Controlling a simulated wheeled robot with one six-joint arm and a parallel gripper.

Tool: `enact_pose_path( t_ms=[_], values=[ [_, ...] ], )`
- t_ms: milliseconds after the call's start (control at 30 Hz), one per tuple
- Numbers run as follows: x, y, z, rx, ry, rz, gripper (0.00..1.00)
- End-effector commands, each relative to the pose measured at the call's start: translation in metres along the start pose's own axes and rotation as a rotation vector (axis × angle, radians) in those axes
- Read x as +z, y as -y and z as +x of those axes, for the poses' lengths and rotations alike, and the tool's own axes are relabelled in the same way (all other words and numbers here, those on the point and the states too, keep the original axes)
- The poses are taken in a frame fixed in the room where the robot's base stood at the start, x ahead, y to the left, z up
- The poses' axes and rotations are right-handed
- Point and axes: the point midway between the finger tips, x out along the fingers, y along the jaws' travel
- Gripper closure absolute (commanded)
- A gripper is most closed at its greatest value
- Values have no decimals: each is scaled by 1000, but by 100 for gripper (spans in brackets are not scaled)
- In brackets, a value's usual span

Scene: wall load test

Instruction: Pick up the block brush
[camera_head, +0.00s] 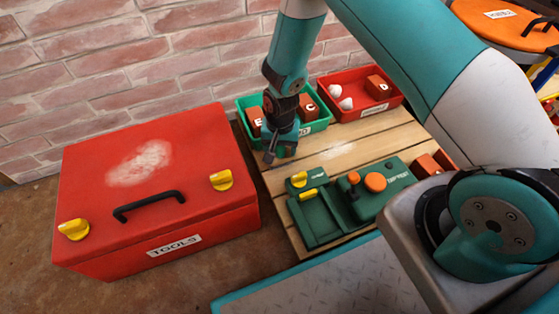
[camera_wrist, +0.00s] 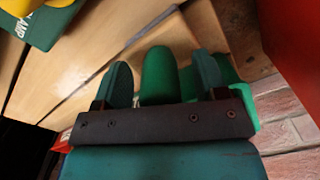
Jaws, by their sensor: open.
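My gripper (camera_head: 279,154) points down over the wooden slat table, just in front of the green bin. In the wrist view its two fingers (camera_wrist: 162,72) stand apart. A rounded green piece (camera_wrist: 158,78) shows between them, with a gap on either side. It looks like a handle, but I cannot tell for sure that it is the block brush. In the head view my gripper hides this spot, and no brush can be made out there.
A green bin (camera_head: 318,126) with lettered brown blocks and a red bin (camera_head: 362,115) stand at the back by the brick wall. A red toolbox (camera_head: 160,200) is at left. A green clamp fixture (camera_head: 325,218) with yellow and orange knobs sits on the table front (camera_head: 335,160).

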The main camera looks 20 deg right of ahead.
Motion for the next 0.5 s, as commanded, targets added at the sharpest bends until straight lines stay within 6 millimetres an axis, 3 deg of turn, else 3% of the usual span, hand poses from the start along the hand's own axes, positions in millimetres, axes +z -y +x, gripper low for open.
enact_pose_path(
  t_ms=[200,433,500],
  values=[
    [0,0,1,-1,-1,0,35],
    [0,0,1,-1,-1,0,85],
    [0,0,1,-1,-1,0,96]
  ],
)
